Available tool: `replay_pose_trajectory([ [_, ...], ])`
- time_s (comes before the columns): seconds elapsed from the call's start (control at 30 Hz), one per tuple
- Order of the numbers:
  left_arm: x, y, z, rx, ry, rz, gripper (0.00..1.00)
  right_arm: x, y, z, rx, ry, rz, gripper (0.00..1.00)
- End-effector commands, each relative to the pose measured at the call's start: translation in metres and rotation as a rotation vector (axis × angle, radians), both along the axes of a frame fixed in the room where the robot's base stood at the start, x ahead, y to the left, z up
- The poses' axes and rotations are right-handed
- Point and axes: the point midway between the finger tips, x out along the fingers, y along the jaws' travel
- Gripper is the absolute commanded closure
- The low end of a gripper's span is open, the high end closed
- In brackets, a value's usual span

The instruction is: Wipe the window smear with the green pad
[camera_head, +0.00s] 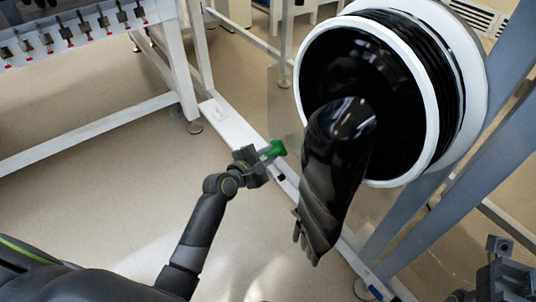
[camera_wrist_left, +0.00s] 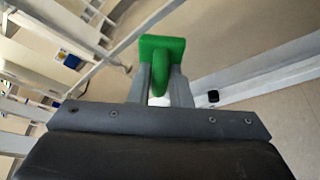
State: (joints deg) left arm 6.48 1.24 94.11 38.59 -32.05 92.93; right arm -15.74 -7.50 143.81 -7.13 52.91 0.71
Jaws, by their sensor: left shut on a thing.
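The green pad (camera_head: 276,148) is held out at the end of my left arm, left of the black glove. My left gripper (camera_head: 264,157) is shut on it. In the left wrist view the pad (camera_wrist_left: 162,48) shows a flat green head and a rounded grip between the two grey fingers (camera_wrist_left: 160,88). The pad is in the air, and I see no contact with any surface. I cannot make out the window smear or clear window edges in either view. Part of my right gripper (camera_head: 497,250) shows at the lower right of the head view; its jaws are unclear.
A black glove (camera_head: 335,170) hangs from a white round port (camera_head: 432,110), close to the right of my left gripper. Grey frame posts (camera_head: 440,215) stand at the right. A white floor rail (camera_head: 235,125) runs behind the gripper. A rack (camera_head: 85,30) stands at upper left.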

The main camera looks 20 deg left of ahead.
Motion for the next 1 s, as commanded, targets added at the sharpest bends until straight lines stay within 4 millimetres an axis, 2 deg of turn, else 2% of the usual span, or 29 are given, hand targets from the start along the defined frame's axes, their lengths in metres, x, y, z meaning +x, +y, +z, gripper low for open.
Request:
replay_pose_trajectory([
  [1.0, 0.013, -0.01, 0.0, 0.0, 0.0, 0.0, 1.0, 0.0, 0.0, 0.004, 0.0, 0.003, 0.0, 0.64],
])
